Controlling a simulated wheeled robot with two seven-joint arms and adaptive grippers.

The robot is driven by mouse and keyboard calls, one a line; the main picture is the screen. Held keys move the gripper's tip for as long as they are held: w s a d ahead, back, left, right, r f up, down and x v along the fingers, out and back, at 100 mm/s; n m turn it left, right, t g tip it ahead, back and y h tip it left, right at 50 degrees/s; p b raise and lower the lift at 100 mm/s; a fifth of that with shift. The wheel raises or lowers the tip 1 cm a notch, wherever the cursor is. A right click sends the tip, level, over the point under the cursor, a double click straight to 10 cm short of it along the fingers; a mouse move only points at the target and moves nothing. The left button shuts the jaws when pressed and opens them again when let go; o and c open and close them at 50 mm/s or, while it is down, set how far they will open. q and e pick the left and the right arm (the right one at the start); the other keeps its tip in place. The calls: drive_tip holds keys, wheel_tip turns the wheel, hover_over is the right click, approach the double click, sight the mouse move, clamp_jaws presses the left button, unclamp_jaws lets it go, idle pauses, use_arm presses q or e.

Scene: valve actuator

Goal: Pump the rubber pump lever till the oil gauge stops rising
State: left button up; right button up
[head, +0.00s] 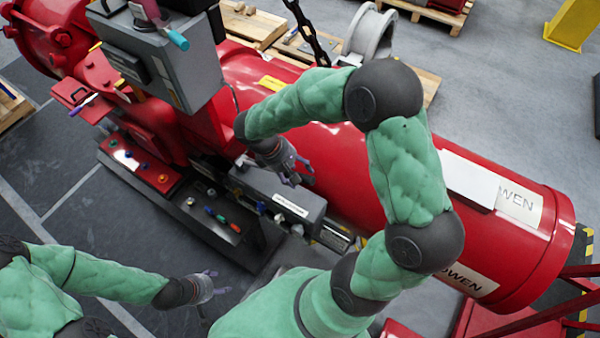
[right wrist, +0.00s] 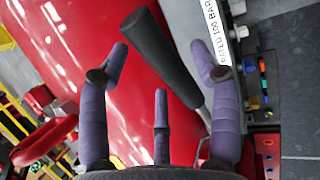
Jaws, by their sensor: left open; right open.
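The black rubber pump lever (right wrist: 160,55) shows in the right wrist view, slanting across the space between the purple fingers of my right gripper (right wrist: 158,68). Its lower end passes close to the right-hand finger; I cannot tell whether they touch. In the head view my right gripper (head: 293,172) is open over the grey pump box (head: 280,203), and the lever cannot be made out there. My left gripper (head: 208,286) is open and empty, low at the left, apart from the machine. I cannot pick out the oil gauge.
The large red cylinder (head: 340,170) lies behind the pump box. A grey control cabinet (head: 165,60) stands at the upper left. Dark floor (head: 90,225) is clear at the left.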

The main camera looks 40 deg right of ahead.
drive_tip(key=shift+x, duration=1.25)
drive_tip(key=shift+r, duration=0.1)
clamp_jaws()
drive_tip(key=f+t+b, duration=0.1)
drive_tip(key=f+b, duration=0.2)
drive_tip(key=b, duration=0.1)
drive_tip(key=s+f+t+y+b, duration=0.1)
drive_tip(key=f+b, duration=0.2)
drive_tip(key=b, duration=0.1)
drive_tip(key=s+f+t+b, duration=0.1)
drive_tip(key=f+b, duration=0.2)
drive_tip(key=b, duration=0.1)
drive_tip(key=shift+s+d+f+m+t+y, duration=0.2)
drive_tip(key=shift+d+m+t+y, duration=0.1)
drive_tip(key=shift+d, duration=0.1)
unclamp_jaws()
